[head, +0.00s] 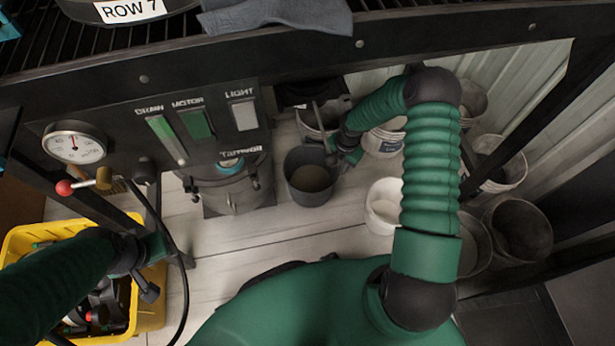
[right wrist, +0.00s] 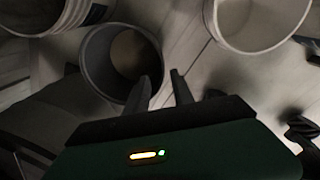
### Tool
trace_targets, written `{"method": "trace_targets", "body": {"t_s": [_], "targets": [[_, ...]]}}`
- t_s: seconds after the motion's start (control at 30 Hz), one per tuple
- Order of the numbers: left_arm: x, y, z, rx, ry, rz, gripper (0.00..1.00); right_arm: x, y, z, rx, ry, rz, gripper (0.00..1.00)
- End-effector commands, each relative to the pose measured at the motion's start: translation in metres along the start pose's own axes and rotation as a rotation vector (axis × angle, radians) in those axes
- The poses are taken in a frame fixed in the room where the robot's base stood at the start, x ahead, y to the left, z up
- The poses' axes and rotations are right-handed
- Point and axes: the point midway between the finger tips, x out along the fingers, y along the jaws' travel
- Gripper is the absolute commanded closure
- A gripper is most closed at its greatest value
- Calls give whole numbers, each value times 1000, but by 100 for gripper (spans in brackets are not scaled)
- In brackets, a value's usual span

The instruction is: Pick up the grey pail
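The grey pail (head: 310,198) stands upright on the floor below the panel, to the right of a round metal canister; a little pale matter shows in its bottom. My right gripper (head: 333,158) is at the pail's upper right rim in the head view, its fingers small and partly hidden there. In the right wrist view the pail (right wrist: 96,62) lies ahead. My right gripper (right wrist: 160,88) is open there, one finger overlapping the pail's near rim and the other outside it. I cannot tell whether they touch. My left gripper (head: 149,290) hangs by the yellow crate; its opening is unclear.
A white bucket (head: 381,222) stands close right of the pail, with several other buckets behind and farther right. The metal canister (head: 232,192) stands left. A dark frame with gauge (head: 74,143) and switches overhangs. The yellow crate (head: 152,300) is at lower left.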

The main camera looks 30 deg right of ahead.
Motion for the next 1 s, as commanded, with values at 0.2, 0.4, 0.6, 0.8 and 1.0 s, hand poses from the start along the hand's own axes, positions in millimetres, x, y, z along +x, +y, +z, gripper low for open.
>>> {"method": "trace_targets", "body": {"t_s": [0.2, 0.4, 0.6, 0.8, 1.0], "targets": [[35, 0, 9, 0, -1, 0, 64, 59, -1, -1, -1, 3, -3, 71], [59, 0, 14, 0, -1, 0, 64, 103, -1, 0, 0, 2, -1, 71], [67, 0, 16, 0, -1, 0, 64, 119, 0, 0, 1, 1, -1, 71], [92, 0, 22, 0, -1, 0, 64, 159, -1, -1, 2, 2, -2, 71], [94, 0, 23, 0, -1, 0, 64, 166, 0, 0, 1, 1, -1, 71]]}}
